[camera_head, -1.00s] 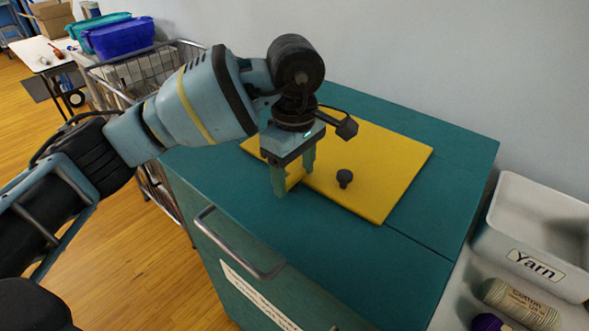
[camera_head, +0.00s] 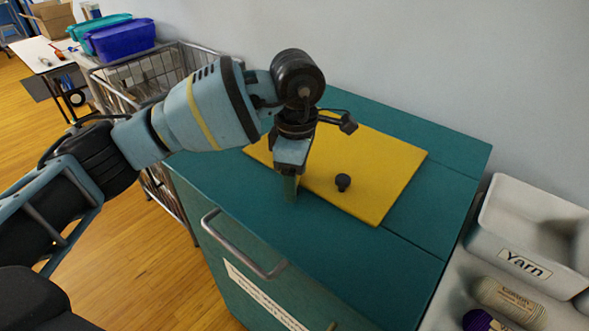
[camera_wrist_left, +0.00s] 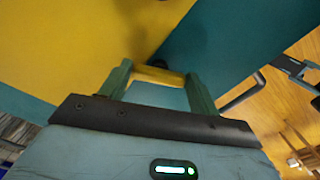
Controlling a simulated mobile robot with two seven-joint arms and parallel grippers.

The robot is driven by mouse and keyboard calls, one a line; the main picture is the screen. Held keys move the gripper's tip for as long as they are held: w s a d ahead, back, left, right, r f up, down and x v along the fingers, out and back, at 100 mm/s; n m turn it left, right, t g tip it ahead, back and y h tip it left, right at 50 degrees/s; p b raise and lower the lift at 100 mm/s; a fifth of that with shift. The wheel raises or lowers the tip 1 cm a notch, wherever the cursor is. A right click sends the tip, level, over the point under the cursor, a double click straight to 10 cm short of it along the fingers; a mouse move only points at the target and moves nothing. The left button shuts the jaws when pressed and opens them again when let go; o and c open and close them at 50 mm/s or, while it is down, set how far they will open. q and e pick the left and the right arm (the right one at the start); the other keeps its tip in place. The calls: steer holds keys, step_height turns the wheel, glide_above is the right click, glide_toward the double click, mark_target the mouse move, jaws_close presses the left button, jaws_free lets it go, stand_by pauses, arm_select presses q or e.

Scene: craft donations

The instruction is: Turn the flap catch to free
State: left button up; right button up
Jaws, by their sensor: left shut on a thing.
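My left gripper (camera_head: 289,188) points down at the near left edge of the yellow flap (camera_head: 385,165), on the teal cabinet top (camera_head: 330,238). Its fingers line up one behind the other in the head view and hide what they hold. In the left wrist view, the gripper (camera_wrist_left: 160,75) is shut on a small yellow bar, which looks like the flap catch (camera_wrist_left: 158,77). The flap (camera_wrist_left: 70,40) and teal top (camera_wrist_left: 230,40) lie beyond it. The flap lies flat. My right gripper is out of view.
A metal handle (camera_head: 240,250) sticks out from the cabinet front. A white bin labelled Yarn (camera_head: 520,262) and yarn (camera_head: 508,298) stand at the right. A wire cart (camera_head: 165,70) is behind my left arm. The cabinet top's near part is clear.

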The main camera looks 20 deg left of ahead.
arm_select(q)
steer(key=n, duration=0.1)
steer(key=n+p, duration=0.1)
steer(key=n, duration=0.1)
steer(key=shift+r, duration=0.25)
steer(key=n+p, duration=0.2)
steer(key=n, duration=0.1)
steer(key=shift+w+n+p, duration=0.1)
steer(key=shift+n+p, duration=0.2)
steer(key=shift+p, duration=0.05)
steer(key=n+p, duration=0.2)
steer(key=n, duration=0.1)
steer(key=shift+w+a, duration=0.1)
steer(key=shift+n+p, duration=0.5)
steer(key=shift+n, duration=0.3)
steer(key=shift+f+n+p, duration=0.15)
steer(key=shift+n+p, duration=0.35)
steer(key=shift+n, duration=0.5)
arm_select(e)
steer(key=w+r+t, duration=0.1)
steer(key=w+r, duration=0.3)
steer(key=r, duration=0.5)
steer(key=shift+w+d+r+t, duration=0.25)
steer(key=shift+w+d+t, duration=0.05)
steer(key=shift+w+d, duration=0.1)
arm_select(q)
steer(key=o, duration=1)
steer(key=shift+f, duration=0.1)
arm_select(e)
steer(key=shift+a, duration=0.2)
